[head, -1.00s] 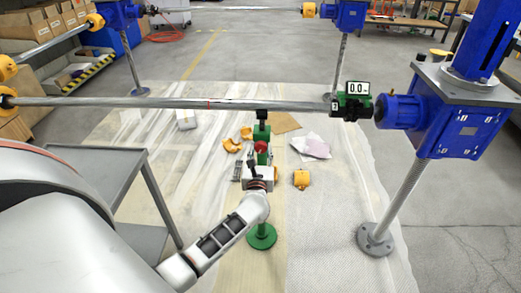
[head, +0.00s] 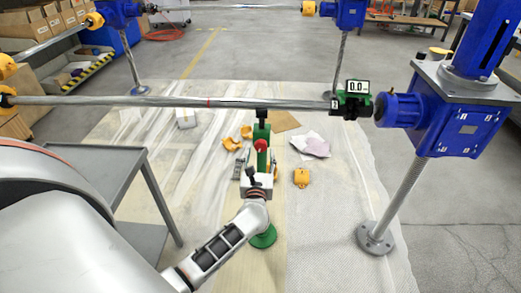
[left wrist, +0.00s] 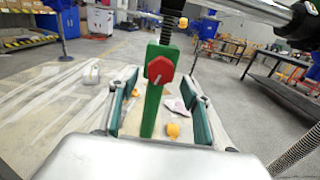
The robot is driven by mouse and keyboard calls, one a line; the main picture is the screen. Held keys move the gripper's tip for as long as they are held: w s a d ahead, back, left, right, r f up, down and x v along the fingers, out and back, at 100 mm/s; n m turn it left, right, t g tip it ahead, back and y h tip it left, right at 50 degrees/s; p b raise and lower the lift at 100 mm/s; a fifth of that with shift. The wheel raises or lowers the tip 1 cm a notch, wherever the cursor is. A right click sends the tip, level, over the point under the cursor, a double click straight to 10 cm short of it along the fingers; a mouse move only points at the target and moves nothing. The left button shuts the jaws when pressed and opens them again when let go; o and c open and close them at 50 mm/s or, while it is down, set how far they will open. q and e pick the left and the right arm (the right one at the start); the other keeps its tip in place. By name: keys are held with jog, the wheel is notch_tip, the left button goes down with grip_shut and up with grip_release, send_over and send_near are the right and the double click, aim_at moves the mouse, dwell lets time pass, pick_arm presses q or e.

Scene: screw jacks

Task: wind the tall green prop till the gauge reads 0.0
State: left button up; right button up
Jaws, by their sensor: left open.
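The tall green prop (head: 262,160) stands upright under the long grey shaft, on a round green foot (head: 263,237). It also shows in the left wrist view (left wrist: 151,107), with a red hexagonal knob (left wrist: 160,70) on its near face and a dark threaded screw (left wrist: 170,22) above. The gauge (head: 356,87) on the shaft appears to read 0.0. My left gripper (head: 258,172) is in front of the prop. In the left wrist view its open fingers (left wrist: 160,82) are on either side of the green post, apart from it. My right gripper is not in view.
The grey shaft (head: 240,104) runs across overhead to a blue screw jack (head: 465,125) at the right. A grey cart (head: 110,175) is at the left. Yellow pieces (head: 301,177) and papers lie on the floor sheet.

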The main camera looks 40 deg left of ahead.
pick_arm(q)
jog(key=v, duration=0.8)
jog(key=shift+s, duration=0.15)
jog(key=shift+d, duration=0.15)
dwell(1.3)
